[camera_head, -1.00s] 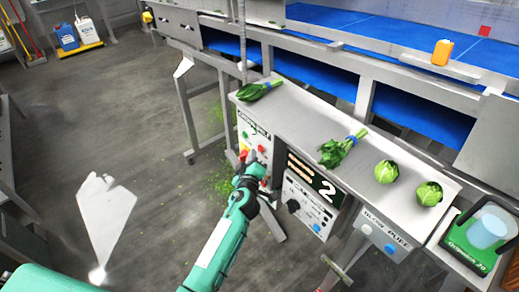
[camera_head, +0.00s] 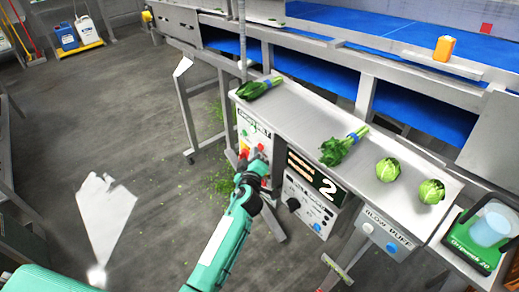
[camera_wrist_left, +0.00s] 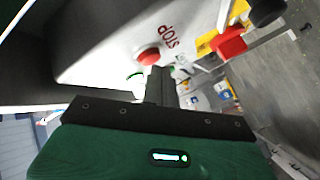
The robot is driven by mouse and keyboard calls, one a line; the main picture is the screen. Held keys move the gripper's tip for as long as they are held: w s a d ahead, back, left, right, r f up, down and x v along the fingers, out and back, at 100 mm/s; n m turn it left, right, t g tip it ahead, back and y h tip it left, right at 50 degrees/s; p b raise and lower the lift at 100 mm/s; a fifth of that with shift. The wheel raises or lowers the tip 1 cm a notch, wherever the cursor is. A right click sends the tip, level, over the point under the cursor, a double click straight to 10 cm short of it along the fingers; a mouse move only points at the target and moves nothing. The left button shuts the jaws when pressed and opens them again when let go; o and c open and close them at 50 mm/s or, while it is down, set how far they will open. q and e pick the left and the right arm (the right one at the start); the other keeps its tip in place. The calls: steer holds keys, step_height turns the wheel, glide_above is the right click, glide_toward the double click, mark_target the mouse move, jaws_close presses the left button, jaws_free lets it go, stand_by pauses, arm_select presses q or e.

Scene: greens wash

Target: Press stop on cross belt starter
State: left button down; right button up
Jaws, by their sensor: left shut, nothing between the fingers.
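The cross belt starter (camera_head: 243,126) is a pale box with a "CROSS BELT" label, hung under the left end of the steel shelf. It carries green and red buttons and a red knob on yellow. In the left wrist view a round red button (camera_wrist_left: 148,57) sits beside the word STOP (camera_wrist_left: 170,37). The red knob (camera_wrist_left: 229,43) on yellow is to its right. My left gripper (camera_head: 259,155) is shut and empty, at the lower front of the box. In the wrist view its fingertips (camera_wrist_left: 160,73) are close beside the red button; I cannot tell whether they touch. My right gripper is out of view.
A control box marked 2 (camera_head: 313,194) and a blow-off box (camera_head: 388,232) hang to the right. The steel shelf (camera_head: 300,115) above holds leafy bunches and two round green heads (camera_head: 387,169). A green-labelled container (camera_head: 480,237) stands at far right. Floor at left is mostly open.

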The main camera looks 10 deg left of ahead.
arm_select(q)
steer(key=shift+w+d+b, duration=0.3)
steer(key=shift+w+b, duration=0.05)
steer(key=shift+b, duration=0.05)
stand_by(0.8)
steer(key=shift+s+a, duration=0.1)
steer(key=shift+a, duration=0.05)
steer(key=shift+s+a, duration=0.4)
steer(key=shift+s, duration=0.15)
steer(key=shift+s+a+p, duration=0.25)
steer(key=shift+s+a, duration=0.55)
steer(key=shift+s, duration=0.2)
steer(key=shift+s+a+p, duration=0.2)
steer(key=shift+s+a, duration=0.55)
steer(key=shift+s, duration=0.25)
